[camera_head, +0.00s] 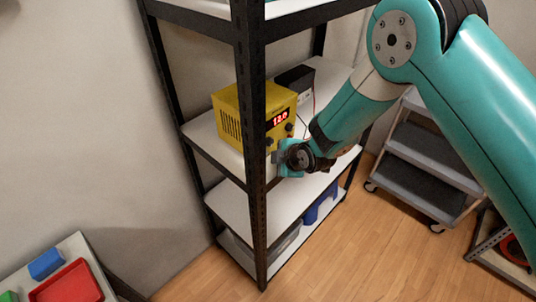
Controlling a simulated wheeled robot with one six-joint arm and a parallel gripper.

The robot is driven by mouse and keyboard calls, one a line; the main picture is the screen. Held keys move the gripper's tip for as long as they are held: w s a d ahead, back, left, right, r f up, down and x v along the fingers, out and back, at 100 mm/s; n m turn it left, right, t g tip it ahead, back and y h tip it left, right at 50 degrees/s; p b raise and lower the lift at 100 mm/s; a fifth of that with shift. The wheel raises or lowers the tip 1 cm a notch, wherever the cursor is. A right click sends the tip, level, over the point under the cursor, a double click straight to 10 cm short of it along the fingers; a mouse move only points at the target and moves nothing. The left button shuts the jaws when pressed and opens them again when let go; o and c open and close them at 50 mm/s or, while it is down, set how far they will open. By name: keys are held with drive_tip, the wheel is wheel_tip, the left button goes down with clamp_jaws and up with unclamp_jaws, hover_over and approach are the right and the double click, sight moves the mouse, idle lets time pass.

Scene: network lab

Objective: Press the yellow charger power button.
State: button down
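The yellow charger (229,115) stands on the middle shelf of the black-framed rack. Its front face shows a lit red digital display and dark knobs, partly cut off by the front rack post. I cannot make out the power button. My teal arm reaches in from the right. My gripper (279,163) is just below and in front of the charger's face, near the shelf edge and the post. Its fingers are small and partly hidden, so I cannot tell whether they are open or shut. I see no clear contact with the charger.
The front rack post (252,200) stands close to my gripper. A black box (296,80) sits behind the charger. Lower shelves hold a blue item (322,203). A grey cart (428,150) stands at right. A red tray (68,284) lies at bottom left. The wooden floor is partly clear.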

drive_tip(key=shift+w+a, duration=0.1)
idle(0.5)
drive_tip(key=shift+w+a+b, duration=0.2)
drive_tip(key=shift+a+b, duration=0.1)
drive_tip(key=shift+b, duration=0.1)
drive_tip(key=shift+w+a, duration=0.15)
idle(0.4)
drive_tip(key=shift+s+d, duration=0.4)
drive_tip(key=shift+d, duration=0.15)
drive_tip(key=s+d, duration=0.2)
drive_tip(key=s+d+b, duration=0.1)
drive_tip(key=d, duration=0.1)
drive_tip(key=shift+s+d, duration=0.35)
idle(0.5)
